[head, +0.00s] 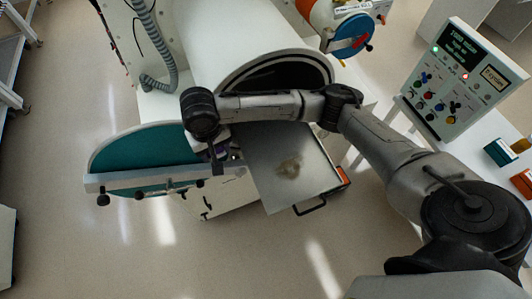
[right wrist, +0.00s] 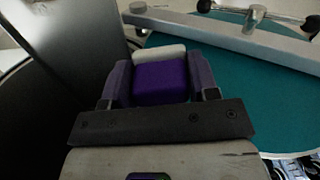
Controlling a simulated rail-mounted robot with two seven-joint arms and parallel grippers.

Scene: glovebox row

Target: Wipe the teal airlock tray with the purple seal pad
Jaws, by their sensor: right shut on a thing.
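The airlock tray (head: 262,190) is pulled out below the round dark opening. It looks bare grey metal, with a brownish smudge (head: 289,168) near its middle; the teal colour is on the round door (head: 140,150) swung out to its left. My right gripper (head: 217,152) is beside the tray's left edge, near the door. In the right wrist view the right gripper (right wrist: 160,72) is shut on the purple seal pad (right wrist: 160,84), which has a whitish far edge. In the head view the pad is mostly hidden by the gripper. My left gripper is out of view.
The teal door, with its grey crossbar (head: 150,178) and knobs, stands close to my right gripper. My right forearm crosses in front of the dark airlock opening (head: 280,74). A control panel (head: 460,80) stands at the right. The floor in front is clear.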

